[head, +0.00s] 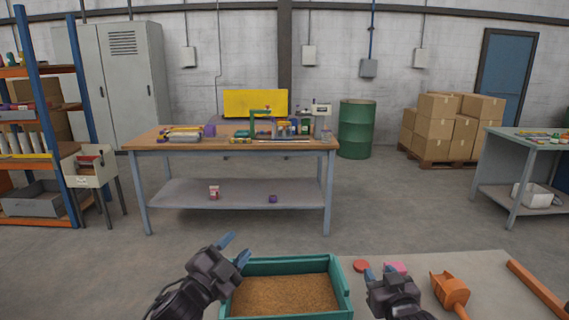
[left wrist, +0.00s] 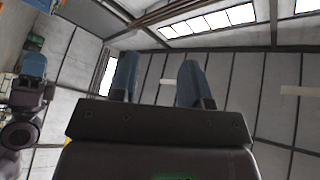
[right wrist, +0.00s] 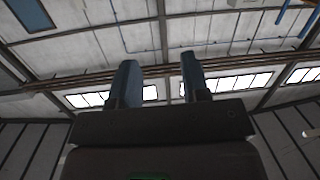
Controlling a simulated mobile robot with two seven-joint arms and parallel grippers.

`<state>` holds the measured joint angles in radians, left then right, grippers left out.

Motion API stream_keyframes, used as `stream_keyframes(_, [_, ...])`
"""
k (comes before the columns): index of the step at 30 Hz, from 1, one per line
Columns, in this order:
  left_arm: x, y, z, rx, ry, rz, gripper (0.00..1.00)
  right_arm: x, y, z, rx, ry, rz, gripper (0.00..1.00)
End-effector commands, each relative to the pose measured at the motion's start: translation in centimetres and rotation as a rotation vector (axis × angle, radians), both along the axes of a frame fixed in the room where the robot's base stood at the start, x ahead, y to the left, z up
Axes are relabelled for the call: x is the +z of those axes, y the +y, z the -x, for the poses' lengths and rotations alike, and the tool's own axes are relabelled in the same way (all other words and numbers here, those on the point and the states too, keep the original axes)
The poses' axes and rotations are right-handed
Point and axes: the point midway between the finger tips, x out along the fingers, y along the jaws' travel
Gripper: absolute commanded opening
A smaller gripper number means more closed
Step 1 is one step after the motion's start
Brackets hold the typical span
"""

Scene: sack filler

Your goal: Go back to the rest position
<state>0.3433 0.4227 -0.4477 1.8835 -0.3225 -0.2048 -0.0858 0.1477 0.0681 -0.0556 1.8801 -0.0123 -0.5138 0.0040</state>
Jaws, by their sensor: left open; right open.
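My left gripper (head: 234,250) is at the left rim of the green tray, raised, with its blue fingers apart and empty. Its open fingers show in the left wrist view (left wrist: 158,82) against the wall and ceiling. My right gripper (head: 379,273) is just right of the tray, its fingers pointing up and away. In the right wrist view (right wrist: 157,82) its fingers are apart with nothing between them. The green tray (head: 345,292) holds brown grain-like material (head: 285,295). An orange scoop (head: 450,291) lies on the table to the right of my right gripper.
A red disc (head: 362,266) and a pink block (head: 396,268) lie behind my right gripper. An orange bar (head: 537,289) lies at the table's right. Across open floor stand a workbench (head: 240,190), a green drum (head: 357,128) and stacked boxes (head: 435,115).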

Motion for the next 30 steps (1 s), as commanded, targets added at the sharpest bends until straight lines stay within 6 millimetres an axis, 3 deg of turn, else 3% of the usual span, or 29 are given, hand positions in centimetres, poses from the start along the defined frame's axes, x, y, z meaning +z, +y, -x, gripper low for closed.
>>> stream_keyframes(1, [-2.1,1.3,0.7,0.029,0.088,0.072,0.43,-1.4,-0.4,1.4,-0.002,0.008,0.003,0.43])
stream_keyframes(8, [-10.8,6.4,4.9,0.162,0.415,0.344,0.43,-6.8,-1.9,7.3,-0.009,0.047,0.012,0.43])
stream_keyframes(15, [-18.8,11.3,11.7,0.312,0.638,0.521,0.43,-12.7,-3.3,14.4,-0.025,0.16,0.018,0.43])
stream_keyframes(24, [-27.5,16.2,22.7,0.527,0.83,0.614,0.43,-19.9,-5.0,24.5,-0.056,0.362,0.029,0.43])
stream_keyframes(30, [-30.8,16.9,28.3,0.603,0.922,0.624,0.43,-22.5,-5.9,29.1,-0.079,0.453,0.033,0.43])
